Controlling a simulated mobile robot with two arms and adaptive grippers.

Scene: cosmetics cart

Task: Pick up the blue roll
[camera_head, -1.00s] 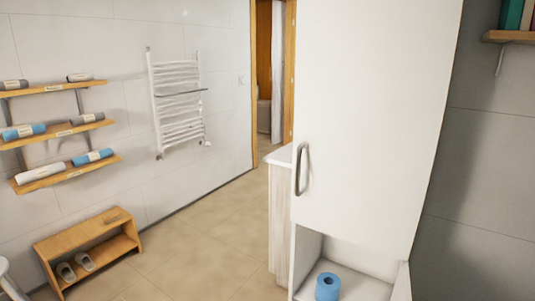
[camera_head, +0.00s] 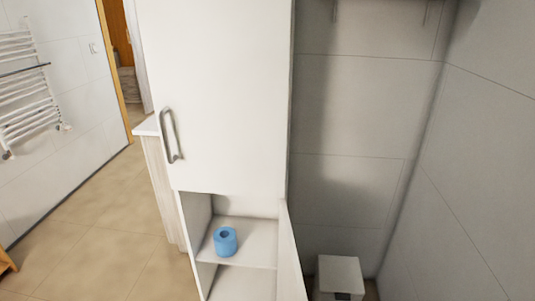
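The blue roll (camera_head: 225,242) stands upright on a white shelf (camera_head: 253,254) in the open lower part of a tall white cabinet (camera_head: 225,95). Its round hole faces up. It is near the left side of the shelf, close to the front. Neither of my grippers shows in the head view.
The cabinet's upper door is shut and has a metal handle (camera_head: 171,135). A lower door (camera_head: 290,262) stands open on the right of the shelf. A white bin (camera_head: 340,276) stands on the floor at the right. Tiled floor (camera_head: 100,240) is clear at the left.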

